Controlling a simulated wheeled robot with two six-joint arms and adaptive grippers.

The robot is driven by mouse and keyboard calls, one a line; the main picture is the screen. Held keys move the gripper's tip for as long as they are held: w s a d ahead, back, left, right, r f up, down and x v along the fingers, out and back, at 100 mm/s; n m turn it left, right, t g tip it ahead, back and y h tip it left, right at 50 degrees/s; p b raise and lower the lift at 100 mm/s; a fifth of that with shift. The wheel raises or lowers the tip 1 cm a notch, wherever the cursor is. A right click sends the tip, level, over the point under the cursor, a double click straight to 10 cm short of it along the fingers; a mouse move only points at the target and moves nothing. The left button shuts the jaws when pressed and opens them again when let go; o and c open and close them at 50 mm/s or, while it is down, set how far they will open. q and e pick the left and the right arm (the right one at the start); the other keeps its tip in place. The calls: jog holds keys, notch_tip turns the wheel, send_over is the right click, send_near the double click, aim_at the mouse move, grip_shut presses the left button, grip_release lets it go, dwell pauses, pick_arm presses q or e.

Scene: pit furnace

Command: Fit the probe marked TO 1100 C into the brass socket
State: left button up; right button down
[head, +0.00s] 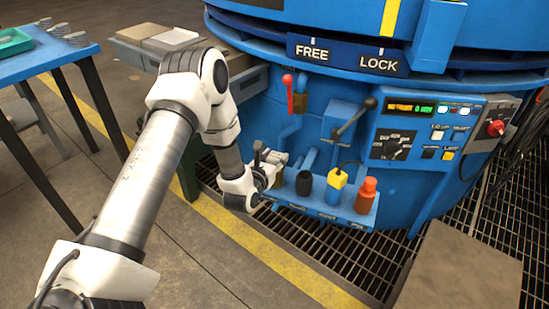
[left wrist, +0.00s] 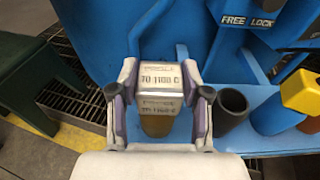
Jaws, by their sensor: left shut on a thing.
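My left gripper (head: 272,163) is at the left end of the blue socket shelf. In the left wrist view, the gripper (left wrist: 160,98) is shut on a pale block-shaped probe (left wrist: 155,75) marked TO 1100 C. A second label on its lower part is partly unreadable. The brass socket (left wrist: 157,125) shows directly below the probe, between the fingers. The probe's lower end is hidden, so I cannot tell whether it is in the socket or above it. In the head view the gripper mostly covers the probe. My right gripper is not in view.
Right of the brass socket stand an empty dark socket (head: 303,184), a yellow-topped probe (head: 337,179) in a blue socket, and a red-orange piece (head: 367,190). A black-knobbed lever (head: 352,118) and a red-knobbed lever (head: 288,90) rise behind the shelf (head: 325,213).

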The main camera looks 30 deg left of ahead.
pick_arm(q)
jog(key=o, duration=1)
jog(key=shift+p+v, duration=0.45)
jog(key=shift+v, duration=2.1)
jog(key=v, duration=0.6)
jog(key=shift+r, duration=0.1)
